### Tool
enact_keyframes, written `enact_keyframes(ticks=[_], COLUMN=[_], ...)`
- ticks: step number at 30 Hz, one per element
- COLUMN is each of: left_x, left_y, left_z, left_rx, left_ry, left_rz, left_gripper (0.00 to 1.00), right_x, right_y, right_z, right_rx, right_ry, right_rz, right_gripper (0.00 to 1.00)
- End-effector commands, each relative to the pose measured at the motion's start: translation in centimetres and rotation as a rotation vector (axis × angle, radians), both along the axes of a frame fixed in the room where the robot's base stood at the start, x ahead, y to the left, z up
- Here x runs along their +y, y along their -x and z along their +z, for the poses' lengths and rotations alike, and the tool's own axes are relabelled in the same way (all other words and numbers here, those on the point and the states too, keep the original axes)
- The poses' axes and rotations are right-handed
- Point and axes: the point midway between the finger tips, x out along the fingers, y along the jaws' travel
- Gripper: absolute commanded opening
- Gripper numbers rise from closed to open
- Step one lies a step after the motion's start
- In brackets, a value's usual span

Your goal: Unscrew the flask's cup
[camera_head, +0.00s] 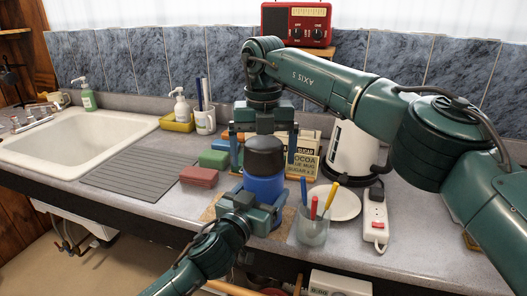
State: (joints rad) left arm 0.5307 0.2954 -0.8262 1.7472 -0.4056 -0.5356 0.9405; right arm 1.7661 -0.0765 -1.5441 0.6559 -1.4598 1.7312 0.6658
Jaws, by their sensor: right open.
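The flask (264,188) stands upright on the counter, with a blue body and a black cup (265,156) on top. My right gripper (264,152) comes down from above. It is open, with one finger to each side of the cup and visible gaps between them. My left gripper (252,203) reaches in from the front, low on the blue body, and looks shut on it. Its fingertips are partly hidden against the flask.
A glass with pens (312,231), a white plate (338,203) and a power strip (375,222) stand close on the right. Red (199,176) and green (213,159) blocks lie left. Cocoa packets (304,164) and a white kettle (350,155) stand behind. The grey drainboard (142,168) is clear.

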Motion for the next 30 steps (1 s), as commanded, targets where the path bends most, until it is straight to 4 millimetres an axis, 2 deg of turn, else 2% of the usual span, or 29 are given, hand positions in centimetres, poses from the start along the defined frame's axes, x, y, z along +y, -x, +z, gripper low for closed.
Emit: enact_keyframes(ticks=[6,22,26,30], left_x=[0.00,0.00,0.01,0.01], left_y=[0.00,0.00,0.00,0.00], left_z=[-0.06,-0.05,-0.05,-0.05], left_rx=[0.001,0.001,0.001,0.001], left_ry=[0.000,0.000,0.000,0.000], left_rz=[0.000,0.000,0.000,0.000], left_gripper=[0.14,0.14,0.14,0.14], right_x=[-0.03,-0.02,-0.01,-0.01], right_y=[-0.01,-0.01,-0.01,0.00], right_z=[-0.03,0.00,0.00,0.02], right_rx=[0.000,0.000,0.000,0.000], right_ry=[0.001,0.001,0.001,0.001], right_rz=[0.000,0.001,0.026,0.212], right_gripper=[0.92,0.49,0.48,0.48])
